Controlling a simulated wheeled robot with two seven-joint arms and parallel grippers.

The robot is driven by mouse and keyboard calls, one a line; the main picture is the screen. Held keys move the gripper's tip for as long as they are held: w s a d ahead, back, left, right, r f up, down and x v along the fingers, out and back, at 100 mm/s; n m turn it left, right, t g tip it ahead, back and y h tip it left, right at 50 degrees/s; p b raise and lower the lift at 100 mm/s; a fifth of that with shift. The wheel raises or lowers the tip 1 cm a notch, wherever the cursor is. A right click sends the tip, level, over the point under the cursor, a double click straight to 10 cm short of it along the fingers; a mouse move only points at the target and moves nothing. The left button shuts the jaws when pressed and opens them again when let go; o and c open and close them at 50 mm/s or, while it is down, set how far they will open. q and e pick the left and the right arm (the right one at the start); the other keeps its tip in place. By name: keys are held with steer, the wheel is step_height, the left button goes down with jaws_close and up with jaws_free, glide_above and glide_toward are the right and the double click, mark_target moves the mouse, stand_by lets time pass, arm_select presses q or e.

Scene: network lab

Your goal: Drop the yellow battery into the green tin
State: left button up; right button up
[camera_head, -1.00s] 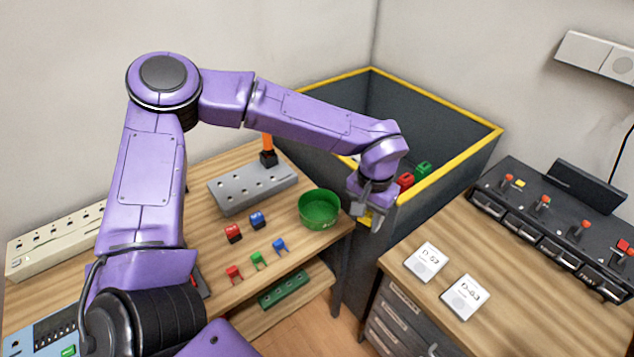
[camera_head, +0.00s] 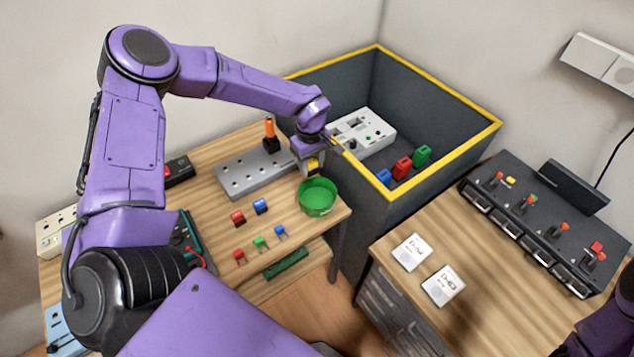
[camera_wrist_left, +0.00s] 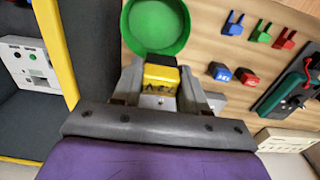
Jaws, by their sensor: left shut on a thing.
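My left gripper (camera_head: 311,163) is shut on the yellow battery (camera_head: 313,168). In the left wrist view the yellow battery (camera_wrist_left: 161,76) sits between the fingers, with its dark top end toward the green tin (camera_wrist_left: 156,22). In the head view the green tin (camera_head: 318,198) stands open at the table's right end, just below and in front of the battery. The battery is held above the table near the tin's back rim. My right gripper is not in view; only a part of an arm shows at the lower right corner.
A deep grey bin with a yellow rim (camera_head: 440,88) stands right of the table. A grey holed block (camera_head: 254,174) with an orange-topped piece is behind the tin. Red and blue blocks (camera_head: 260,205) and small coloured clips (camera_head: 261,243) lie left of the tin.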

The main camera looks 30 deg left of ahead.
mark_target(312, 175)
arm_select(q)
step_height(312, 175, down, 5)
steer(key=b, duration=0.4)
steer(key=shift+f, duration=0.2)
steer(key=shift+r, duration=0.1)
steer(key=o, duration=1.2)
steer(key=shift+s, duration=0.1)
step_height(312, 175, up, 10)
steer(key=shift+r+b, duration=0.25)
steer(key=shift+b, duration=0.7)
